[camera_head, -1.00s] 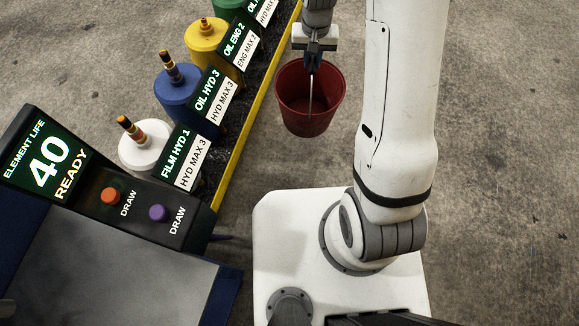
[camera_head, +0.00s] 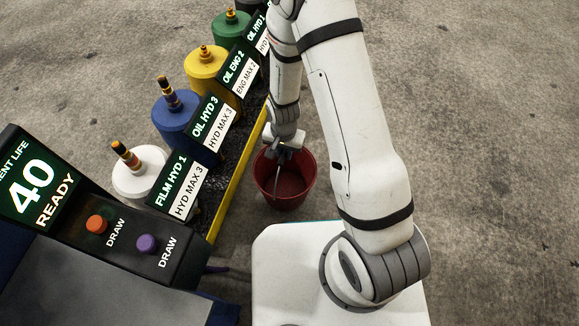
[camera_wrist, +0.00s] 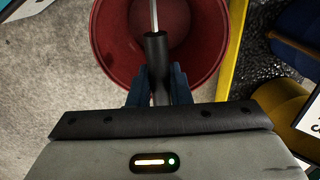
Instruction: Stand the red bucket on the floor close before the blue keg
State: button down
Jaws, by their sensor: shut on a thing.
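The red bucket (camera_head: 286,192) hangs upright and empty from its handle under my gripper (camera_head: 284,150), just right of the yellow edge strip. It lies roughly in line with the blue keg (camera_head: 178,120), across the black-and-green label panels. In the wrist view the two fingers of my gripper (camera_wrist: 158,88) are shut on the dark grip of the handle, and the red bucket (camera_wrist: 108,40) opens below. I cannot tell whether its base touches the floor.
A white keg (camera_head: 140,178), a yellow keg (camera_head: 205,66) and a green keg (camera_head: 230,26) stand in the same row behind the yellow edge (camera_head: 232,185). A control panel (camera_head: 120,235) is at lower left. Open concrete floor (camera_head: 480,150) lies right.

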notch_tip(320, 180, down, 5)
jog(key=shift+r+b, duration=0.1)
jog(key=shift+b, duration=0.75)
jog(key=c, duration=1.8)
grip_release()
jog(key=shift+f, duration=0.2)
jog(key=o, duration=0.5)
jog(key=shift+c, duration=0.2)
jog(key=shift+r, duration=0.1)
